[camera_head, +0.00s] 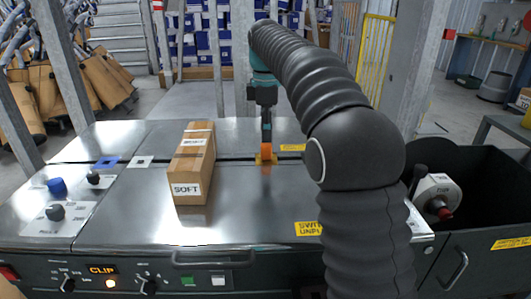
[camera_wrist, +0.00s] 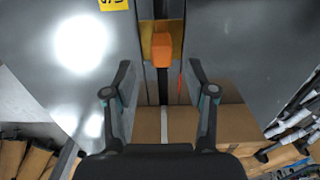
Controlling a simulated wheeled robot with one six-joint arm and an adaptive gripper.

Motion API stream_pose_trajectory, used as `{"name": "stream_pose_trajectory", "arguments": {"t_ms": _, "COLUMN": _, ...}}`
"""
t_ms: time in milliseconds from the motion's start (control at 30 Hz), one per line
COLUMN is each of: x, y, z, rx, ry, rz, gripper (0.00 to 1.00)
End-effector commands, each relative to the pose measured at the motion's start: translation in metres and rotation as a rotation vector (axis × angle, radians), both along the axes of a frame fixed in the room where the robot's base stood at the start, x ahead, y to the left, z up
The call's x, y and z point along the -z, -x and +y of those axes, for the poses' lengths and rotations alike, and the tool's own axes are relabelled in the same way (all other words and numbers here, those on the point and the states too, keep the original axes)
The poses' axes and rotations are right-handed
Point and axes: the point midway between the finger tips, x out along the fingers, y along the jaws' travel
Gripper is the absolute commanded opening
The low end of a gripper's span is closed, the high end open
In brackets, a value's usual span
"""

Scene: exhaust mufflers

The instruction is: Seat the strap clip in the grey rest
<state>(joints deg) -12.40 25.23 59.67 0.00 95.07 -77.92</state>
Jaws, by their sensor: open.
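An orange block that looks like the strap clip (camera_head: 266,150) stands on a yellow plate (camera_head: 259,160) at the table's slot. In the wrist view the clip (camera_wrist: 163,52) lies ahead of the fingertips, roughly centred between them. My gripper (camera_head: 266,127) points down above the clip; in the wrist view my gripper (camera_wrist: 160,75) has its two fingers wide apart with nothing held. A pale grey square plate with a dark centre (camera_head: 134,161), likely the grey rest, lies left of the box on the same slot line. A blue plate (camera_head: 105,162) lies left of it.
A cardboard box marked SOFT (camera_head: 192,168) stands between the pale plate and my gripper; it shows below the fingers in the wrist view (camera_wrist: 183,124). A dark bin (camera_head: 478,190) with a white reel is at right. Knobs (camera_head: 56,186) are at left.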

Motion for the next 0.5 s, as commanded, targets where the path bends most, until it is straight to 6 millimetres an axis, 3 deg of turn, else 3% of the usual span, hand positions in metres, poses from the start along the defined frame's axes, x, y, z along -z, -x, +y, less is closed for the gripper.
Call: {"name": "stream_pose_trajectory", "arguments": {"t_ms": 500, "x": 0.051, "y": 0.002, "z": 0.0, "rx": 0.0, "ry": 0.0, "rz": 0.001, "gripper": 0.56}}
